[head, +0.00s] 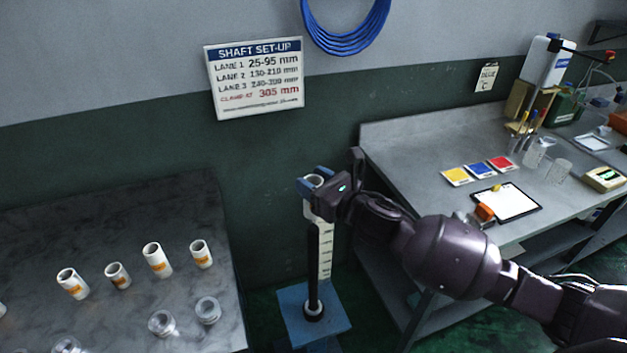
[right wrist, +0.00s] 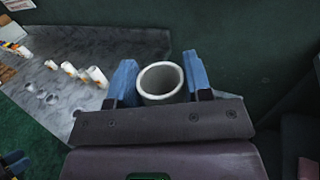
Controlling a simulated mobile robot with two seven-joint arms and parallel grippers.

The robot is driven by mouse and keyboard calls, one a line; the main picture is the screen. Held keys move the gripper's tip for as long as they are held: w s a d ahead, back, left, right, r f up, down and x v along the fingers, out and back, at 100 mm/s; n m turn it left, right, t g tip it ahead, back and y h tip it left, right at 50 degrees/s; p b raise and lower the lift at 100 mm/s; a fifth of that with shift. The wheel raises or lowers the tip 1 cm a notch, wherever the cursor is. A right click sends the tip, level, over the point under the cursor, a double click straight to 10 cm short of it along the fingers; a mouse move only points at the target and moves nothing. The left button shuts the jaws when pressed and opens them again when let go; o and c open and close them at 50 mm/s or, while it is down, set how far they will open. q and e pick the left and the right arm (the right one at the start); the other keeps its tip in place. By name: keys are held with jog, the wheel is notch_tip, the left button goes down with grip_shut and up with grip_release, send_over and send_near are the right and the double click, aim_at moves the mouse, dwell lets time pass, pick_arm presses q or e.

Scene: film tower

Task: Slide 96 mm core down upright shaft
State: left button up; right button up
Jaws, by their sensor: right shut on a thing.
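A white core (head: 315,181) is held upright at the top of the dark upright shaft (head: 312,265). My right gripper (head: 315,186) is shut on it from the right side. In the right wrist view the core's open top (right wrist: 160,80) sits between the two blue fingers of the right gripper (right wrist: 160,86). Its bore looks empty from above, and I cannot tell whether the shaft's tip is inside its lower end. A pale graduated scale (head: 325,250) stands beside the shaft.
The shaft stands on a blue base plate (head: 290,299) between a dark table (head: 120,215) and a grey workbench (head: 415,150). Several white cores with orange labels (head: 157,261) and clear jars (head: 208,310) stand on the dark table. A wall sign (head: 255,78) hangs behind.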

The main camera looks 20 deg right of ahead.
jog(key=shift+f+b, duration=1.8)
jog(key=shift+f, duration=0.25)
jog(key=shift+f+b, duration=0.55)
jog(key=shift+f, duration=0.35)
jog(key=shift+f+b, duration=0.7)
jog(key=shift+f, duration=0.45)
pick_arm(q)
notch_tip(320, 180, down, 6)
jog(key=shift+w, duration=0.2)
pick_arm(e)
jog(key=shift+f, duration=0.2)
pick_arm(q)
jog(key=shift+d, duration=0.1)
